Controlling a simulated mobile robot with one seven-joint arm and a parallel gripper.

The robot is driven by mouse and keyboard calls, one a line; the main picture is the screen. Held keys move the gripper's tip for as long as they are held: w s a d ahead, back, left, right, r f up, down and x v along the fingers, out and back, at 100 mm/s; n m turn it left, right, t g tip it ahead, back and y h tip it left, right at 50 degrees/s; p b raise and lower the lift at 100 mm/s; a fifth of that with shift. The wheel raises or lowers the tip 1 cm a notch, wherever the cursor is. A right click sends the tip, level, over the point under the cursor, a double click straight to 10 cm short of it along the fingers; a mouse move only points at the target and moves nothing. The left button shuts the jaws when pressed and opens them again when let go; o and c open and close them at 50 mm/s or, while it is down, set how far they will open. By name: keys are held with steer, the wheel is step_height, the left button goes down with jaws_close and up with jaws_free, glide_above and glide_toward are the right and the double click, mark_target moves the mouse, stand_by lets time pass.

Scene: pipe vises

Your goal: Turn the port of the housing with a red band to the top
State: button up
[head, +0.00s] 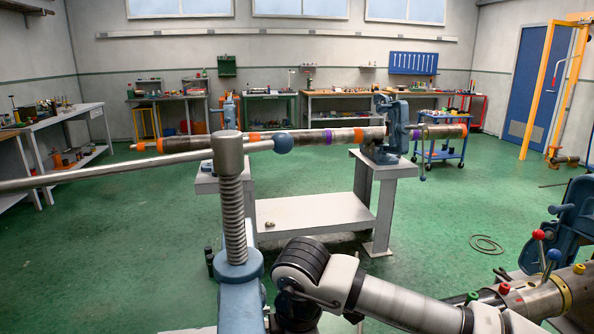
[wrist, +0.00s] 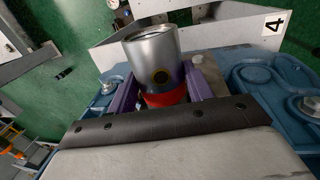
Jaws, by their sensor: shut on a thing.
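In the wrist view, the housing (wrist: 152,60) is a shiny silver cylinder with an open far end and a red band (wrist: 166,98) near its lower part. The dark riveted edge of my gripper hides what lies below the band. In the head view my arm reaches to the lower right, and I cannot make out the gripper or housing there.
Blue vise castings (wrist: 272,82) flank the housing, with a plate marked 4 (wrist: 273,23) beyond. In the head view, a blue vise (head: 572,222) and colored knobs (head: 538,235) stand at the right. A long pipe (head: 305,138) rests in another vise (head: 388,128). Open green floor lies around.

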steer(key=shift+w+g+h, duration=0.15)
steer(key=shift+g+h, duration=0.05)
steer(key=shift+g, duration=0.7)
steer(key=shift+w+g+h, duration=0.15)
steer(key=shift+g+h, duration=0.05)
steer(key=shift+g, duration=0.7)
steer(key=o, duration=1.2)
